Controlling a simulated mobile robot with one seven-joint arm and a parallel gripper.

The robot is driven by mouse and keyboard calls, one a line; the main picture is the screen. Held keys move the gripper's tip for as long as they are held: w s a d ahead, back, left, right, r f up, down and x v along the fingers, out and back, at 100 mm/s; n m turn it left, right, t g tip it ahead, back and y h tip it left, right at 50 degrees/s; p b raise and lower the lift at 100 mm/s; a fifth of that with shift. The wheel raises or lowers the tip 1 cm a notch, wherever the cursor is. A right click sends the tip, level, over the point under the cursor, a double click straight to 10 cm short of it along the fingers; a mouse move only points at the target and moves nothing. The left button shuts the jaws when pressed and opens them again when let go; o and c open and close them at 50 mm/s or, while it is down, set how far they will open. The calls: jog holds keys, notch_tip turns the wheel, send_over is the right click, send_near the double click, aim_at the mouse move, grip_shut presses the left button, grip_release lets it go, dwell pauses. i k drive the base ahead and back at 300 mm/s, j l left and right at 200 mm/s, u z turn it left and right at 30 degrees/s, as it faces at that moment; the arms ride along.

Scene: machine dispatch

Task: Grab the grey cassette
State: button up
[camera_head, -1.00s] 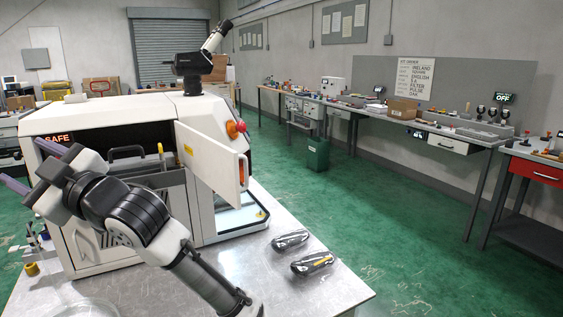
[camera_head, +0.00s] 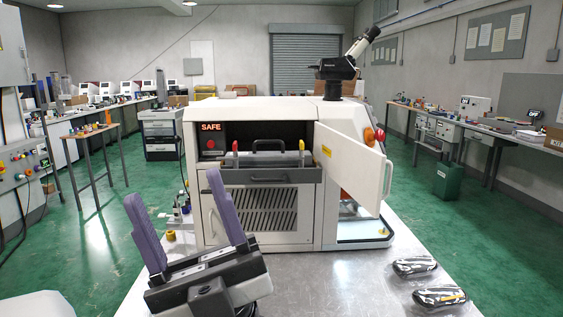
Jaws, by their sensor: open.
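A grey block with a black handle (camera_head: 283,146) sits in the opening of the white machine (camera_head: 265,105), above a grey drawer front (camera_head: 270,177); it may be the grey cassette, but I cannot tell for sure. A red-tipped lever and a yellow-tipped lever stand at its two sides. My gripper (camera_head: 172,188) is at the lower left, with its two purple fingers spread apart and nothing between them. It is in front of the machine and apart from the block.
The machine's white door (camera_head: 352,168) stands open on the right, beside the opening. Two clear-wrapped dark items (camera_head: 440,297) lie on the metal table (camera_head: 345,285) at right. The table between them and my gripper is clear.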

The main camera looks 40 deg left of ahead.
aim_at(255, 157)
jog(key=u, duration=1.25)
